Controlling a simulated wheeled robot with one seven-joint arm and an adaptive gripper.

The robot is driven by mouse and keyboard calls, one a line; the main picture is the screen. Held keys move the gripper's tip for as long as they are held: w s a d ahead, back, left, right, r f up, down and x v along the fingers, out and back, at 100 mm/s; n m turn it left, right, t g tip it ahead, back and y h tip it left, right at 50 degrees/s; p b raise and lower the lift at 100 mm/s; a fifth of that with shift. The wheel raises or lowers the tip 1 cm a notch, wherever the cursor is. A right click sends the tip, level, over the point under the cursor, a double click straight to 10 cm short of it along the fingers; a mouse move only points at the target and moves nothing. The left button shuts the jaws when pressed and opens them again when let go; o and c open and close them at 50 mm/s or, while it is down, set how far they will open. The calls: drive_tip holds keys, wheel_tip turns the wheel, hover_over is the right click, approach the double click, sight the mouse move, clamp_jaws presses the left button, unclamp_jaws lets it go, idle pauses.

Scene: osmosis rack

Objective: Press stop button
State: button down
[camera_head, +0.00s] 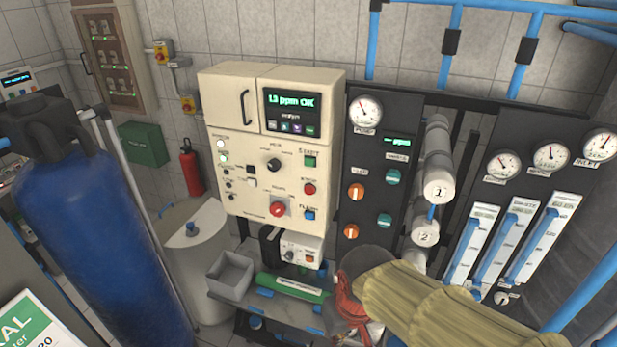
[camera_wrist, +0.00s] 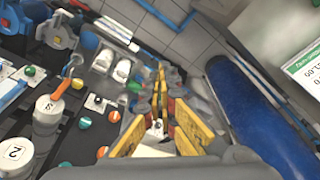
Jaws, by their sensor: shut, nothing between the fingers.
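The cream control cabinet (camera_head: 262,150) stands upright in the middle of the head view. The red stop button (camera_head: 309,189) sits on its right side, under the green start button (camera_head: 310,161) and above the blue flush button (camera_head: 309,214). A larger red knob (camera_head: 277,210) is lower left of it. My gripper (camera_wrist: 160,85) shows in the wrist view with yellow-and-black fingers, shut and empty. In the head view my arm is at the lower right, below and right of the cabinet, apart from the stop button. I cannot make out the stop button in the wrist view.
A black panel (camera_head: 352,205) with gauges and coloured knobs stands right of the cabinet. White cylinders (camera_head: 437,175) stick out beside it. A low table (camera_head: 243,297) below holds a grey bin (camera_head: 230,275) and a green item (camera_head: 291,287). A blue tank (camera_head: 105,215) stands left.

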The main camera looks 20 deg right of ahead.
sight(309, 190)
drive_tip(key=w+a+f+m+t+p, duration=0.25)
drive_tip(key=w+m+p, duration=0.4)
drive_tip(key=w, duration=0.45)
drive_tip(key=w+a+f+m+t+p, duration=0.25)
drive_tip(key=w+m+p, duration=0.25)
drive_tip(key=w+p, duration=0.4)
drive_tip(key=w+d+r+m+t, duration=0.1)
drive_tip(key=w+r+m+t, duration=0.2)
drive_tip(key=w+r+m, duration=0.1)
drive_tip(key=w+d+r+m+t+h, duration=0.1)
drive_tip(key=w+d+r+m+t, duration=0.1)
drive_tip(key=w+r+m, duration=0.3)
drive_tip(key=w+m+t, duration=0.1)
drive_tip(key=w+m, duration=0.1)
drive_tip(key=w, duration=0.2)
drive_tip(key=shift+w+t+h+b, duration=0.25)
drive_tip(key=shift+t+h+b, duration=0.05)
drive_tip(key=w+d, duration=0.5)
drive_tip(key=w, duration=0.2)
drive_tip(key=shift+b, duration=0.3)
